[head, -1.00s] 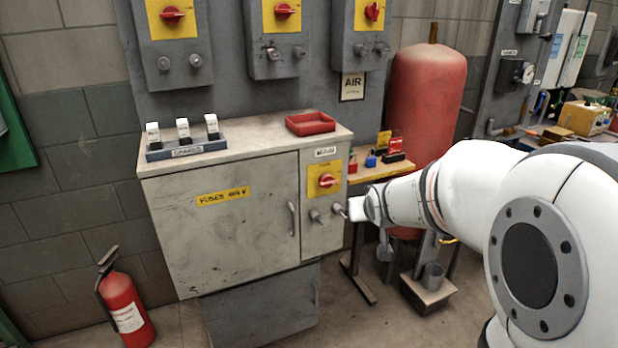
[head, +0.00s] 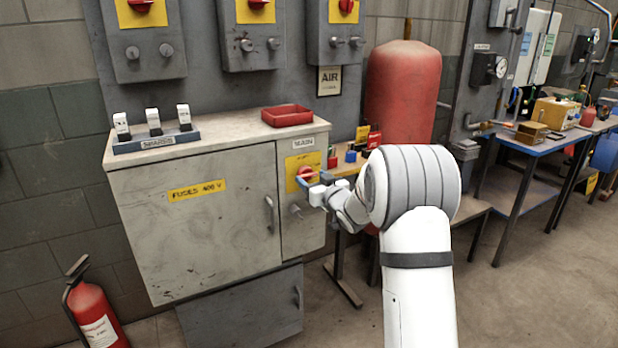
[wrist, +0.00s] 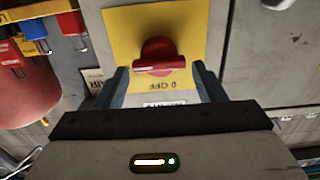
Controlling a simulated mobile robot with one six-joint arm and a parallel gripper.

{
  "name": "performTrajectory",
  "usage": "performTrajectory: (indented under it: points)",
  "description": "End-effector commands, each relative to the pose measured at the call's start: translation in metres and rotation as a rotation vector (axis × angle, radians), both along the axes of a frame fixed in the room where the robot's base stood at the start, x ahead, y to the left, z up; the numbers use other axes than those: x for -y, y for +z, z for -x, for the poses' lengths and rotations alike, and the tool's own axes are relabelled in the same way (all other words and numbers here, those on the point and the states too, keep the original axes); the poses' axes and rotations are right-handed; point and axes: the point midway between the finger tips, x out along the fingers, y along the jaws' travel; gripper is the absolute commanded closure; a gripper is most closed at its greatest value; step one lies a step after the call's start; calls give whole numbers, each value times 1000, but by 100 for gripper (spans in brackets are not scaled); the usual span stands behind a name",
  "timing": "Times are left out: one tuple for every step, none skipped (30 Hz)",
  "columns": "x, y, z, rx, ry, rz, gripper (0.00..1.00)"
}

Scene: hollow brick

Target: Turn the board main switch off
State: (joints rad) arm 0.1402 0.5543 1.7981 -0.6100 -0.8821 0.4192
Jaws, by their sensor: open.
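The main switch (head: 305,171) is a red rotary knob on a yellow plate (head: 303,160), under the MAIN label on the cabinet's narrow right panel. My gripper (head: 308,182) is at the knob and partly hides it. In the wrist view the red knob (wrist: 158,58) lies between my two open fingers (wrist: 163,82), its bar about level across the picture. The fingers are on either side of it; I cannot tell whether they touch it. Printing that looks like "0 OFF" shows on the yellow plate (wrist: 120,28) near the knob.
The grey cabinet (head: 200,235) carries a red tray (head: 287,116) and a spares rack (head: 156,141) on top. A metal knob (head: 295,209) sits below the switch. Small padlocks (head: 351,156) and a red tank (head: 402,95) stand to the right. A fire extinguisher (head: 93,312) stands at left.

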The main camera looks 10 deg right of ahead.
Motion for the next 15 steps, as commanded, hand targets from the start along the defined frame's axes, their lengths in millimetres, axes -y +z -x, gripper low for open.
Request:
performTrajectory:
  points:
    - [-2, 0, -7, -1, 0, 0, 37]
    - [-3, 0, -10, -1, 0, 1, 37]
    - [-4, 0, -14, 0, 0, 1, 37]
    - [-5, 0, -16, 0, 0, 1, 37]
    - [-6, 0, -18, 0, 0, 1, 37]
    - [-6, 0, -21, 0, 0, 1, 37]
    - [-7, 0, -22, -1, -1, 1, 37]
    - [-7, 0, -22, -1, -1, 1, 37]
    - [-7, 0, -23, -2, -1, 2, 37]
    - [-7, 0, -23, -2, -1, 1, 37]
    - [-7, 0, -23, -2, -1, 1, 37]
    - [-7, 0, -23, -2, -2, 1, 37]
    - [-7, 0, -23, -2, -2, 1, 37]
    - [-7, 0, -23, -2, -2, 1, 37]
    - [-7, 0, -23, -2, -2, 1, 37]
